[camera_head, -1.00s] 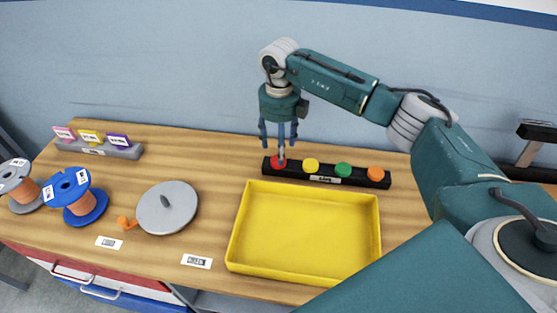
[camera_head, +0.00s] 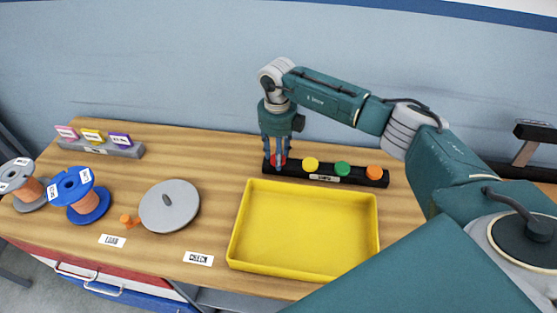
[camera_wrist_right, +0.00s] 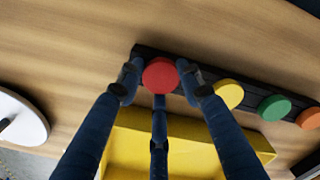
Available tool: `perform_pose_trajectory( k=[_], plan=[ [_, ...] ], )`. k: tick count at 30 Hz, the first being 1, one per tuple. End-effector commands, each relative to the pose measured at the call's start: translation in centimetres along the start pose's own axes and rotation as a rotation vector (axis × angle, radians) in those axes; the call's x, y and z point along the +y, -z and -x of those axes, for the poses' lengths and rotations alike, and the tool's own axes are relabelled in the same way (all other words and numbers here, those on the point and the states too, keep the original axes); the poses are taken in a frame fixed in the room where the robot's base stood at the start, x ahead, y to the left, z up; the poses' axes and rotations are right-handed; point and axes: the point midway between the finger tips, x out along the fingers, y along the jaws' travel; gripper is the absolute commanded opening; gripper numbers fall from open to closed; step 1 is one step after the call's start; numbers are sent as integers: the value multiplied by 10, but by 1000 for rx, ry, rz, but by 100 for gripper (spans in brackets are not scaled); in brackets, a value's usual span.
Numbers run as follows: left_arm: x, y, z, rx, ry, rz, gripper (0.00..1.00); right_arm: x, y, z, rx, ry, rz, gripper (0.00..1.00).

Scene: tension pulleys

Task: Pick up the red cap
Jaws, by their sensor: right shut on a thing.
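The red cap (camera_head: 277,161) sits at the left end of a black rack (camera_head: 325,181) at the back of the table, partly hidden by my fingers. In the right wrist view the red cap (camera_wrist_right: 160,74) lies between the fingertips. My right gripper (camera_head: 277,163) points down over that end of the rack and is shut on the red cap, which is still at the rack. My left gripper is not in view.
Yellow (camera_head: 310,164), green (camera_head: 342,169) and orange (camera_head: 374,172) caps stand to the right on the same rack. A yellow tray (camera_head: 308,272) lies just in front. A grey disc (camera_head: 170,207) and cable spools (camera_head: 80,195) are at the left.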

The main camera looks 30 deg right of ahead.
Motion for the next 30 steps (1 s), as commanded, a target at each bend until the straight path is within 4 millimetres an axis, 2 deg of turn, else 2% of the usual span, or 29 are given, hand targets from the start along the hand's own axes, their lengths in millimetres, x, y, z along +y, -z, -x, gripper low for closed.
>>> perform_pose_trajectory(
  k=[8,14,17,24,30],
  plan=[
    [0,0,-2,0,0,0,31,-2,-3,8,-9,3,-2,20],
    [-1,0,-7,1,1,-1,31,-2,-4,35,-13,2,-1,16],
    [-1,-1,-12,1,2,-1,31,-2,-4,58,-12,3,-1,16],
    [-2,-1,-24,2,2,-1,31,-1,-3,129,-9,2,-1,16],
    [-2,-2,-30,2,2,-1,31,0,-2,174,-5,2,0,16]
  ],
)
